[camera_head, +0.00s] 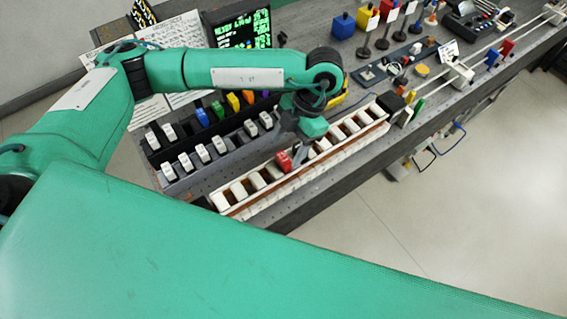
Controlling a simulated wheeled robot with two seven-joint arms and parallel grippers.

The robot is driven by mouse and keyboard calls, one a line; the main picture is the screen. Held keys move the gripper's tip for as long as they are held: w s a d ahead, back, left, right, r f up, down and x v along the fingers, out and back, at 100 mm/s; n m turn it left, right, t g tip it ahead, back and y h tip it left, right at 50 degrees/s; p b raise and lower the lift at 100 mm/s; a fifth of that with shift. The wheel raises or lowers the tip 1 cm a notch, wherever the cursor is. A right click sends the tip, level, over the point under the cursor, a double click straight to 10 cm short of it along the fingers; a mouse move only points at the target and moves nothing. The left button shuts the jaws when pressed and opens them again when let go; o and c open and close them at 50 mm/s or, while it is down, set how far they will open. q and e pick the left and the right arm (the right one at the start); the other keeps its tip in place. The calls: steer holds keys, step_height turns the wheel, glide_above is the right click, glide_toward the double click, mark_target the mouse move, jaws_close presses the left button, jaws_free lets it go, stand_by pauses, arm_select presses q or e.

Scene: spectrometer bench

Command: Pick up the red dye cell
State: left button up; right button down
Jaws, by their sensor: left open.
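The red dye cell (284,161) sits in the long white slotted rack (232,212) near the bench's front edge. Its top stands above the slots. My left arm reaches in from the left and bends down over the rack. My left gripper (297,152) is open, close to the red cell on its right side; I cannot tell whether a finger touches it. The wrist hides part of the rack and the gripper's fingers are small and partly hidden. My right gripper is not in view.
Behind the rack, a dark holder (183,153) carries several white-topped cells and coloured ones. A lit screen (243,28) stands at the back. Rails with coloured holders (459,73) run along the right. Open floor lies beyond the bench's front edge.

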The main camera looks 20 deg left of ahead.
mark_target(284, 157)
arm_select(q)
steer(key=p+x, duration=0.2)
steer(key=x, duration=0.1)
steer(key=shift+s+a+f+p, duration=0.1)
steer(key=shift+s+f+p, duration=0.1)
steer(key=shift+f+p, duration=0.15)
steer(key=shift+s+f, duration=0.1)
steer(key=shift+f, duration=0.35)
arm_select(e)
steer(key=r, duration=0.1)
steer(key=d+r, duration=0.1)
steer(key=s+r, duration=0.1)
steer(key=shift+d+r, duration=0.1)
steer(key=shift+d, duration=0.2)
arm_select(q)
steer(key=c, duration=1.1)
steer(key=shift+c, duration=0.2)
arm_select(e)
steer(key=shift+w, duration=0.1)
arm_select(q)
steer(key=shift+r, duration=0.1)
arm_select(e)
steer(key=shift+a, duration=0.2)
